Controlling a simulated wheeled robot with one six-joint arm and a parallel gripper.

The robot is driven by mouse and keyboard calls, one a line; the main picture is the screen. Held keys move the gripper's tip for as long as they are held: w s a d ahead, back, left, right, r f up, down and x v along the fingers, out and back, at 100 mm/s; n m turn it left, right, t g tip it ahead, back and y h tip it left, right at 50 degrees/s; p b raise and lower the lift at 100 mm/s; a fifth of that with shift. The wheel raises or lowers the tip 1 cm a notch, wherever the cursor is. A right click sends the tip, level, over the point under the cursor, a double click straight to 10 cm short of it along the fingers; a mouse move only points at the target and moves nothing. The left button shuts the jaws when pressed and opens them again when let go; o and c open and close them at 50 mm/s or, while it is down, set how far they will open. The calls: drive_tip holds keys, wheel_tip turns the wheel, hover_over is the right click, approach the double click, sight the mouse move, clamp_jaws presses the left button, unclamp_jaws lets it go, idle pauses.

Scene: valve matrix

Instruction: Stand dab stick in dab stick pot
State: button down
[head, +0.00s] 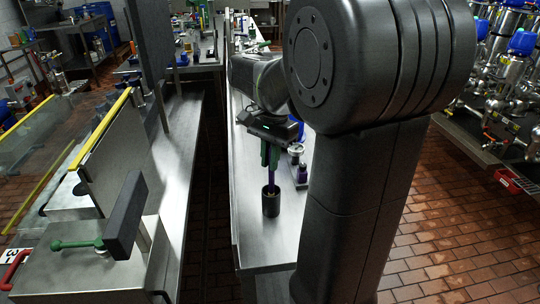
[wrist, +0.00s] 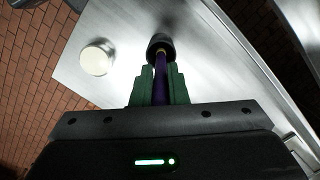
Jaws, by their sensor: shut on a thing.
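My gripper (head: 270,163) points down over the steel bench in the head view, its green fingers shut on the dab stick. In the wrist view the dab stick (wrist: 161,72) is a purple shaft with a gold band, running between the green fingers (wrist: 159,86). The dab stick pot (head: 271,203) is a small dark cylinder standing upright on the bench directly below the fingers. It also shows in the wrist view (wrist: 159,42) at the stick's far end. The stick's lower end meets the pot's mouth; how deep it sits inside is hidden.
A pale round-topped item (wrist: 97,58) stands beside the pot, apart from it. In the head view a small purple item (head: 302,173) stands just right of the gripper. The bench (head: 262,241) is clear in front of the pot. A dark gap separates it from the left bench (head: 178,165).

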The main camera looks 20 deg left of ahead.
drive_tip(key=c, duration=1.3)
unclamp_jaws()
drive_tip(key=shift+c, duration=0.2)
wheel_tip(320, 180, up, 14)
drive_tip(key=w+p, duration=0.1)
drive_tip(key=shift+w+d+f, duration=0.2)
drive_tip(key=shift+w, duration=0.1)
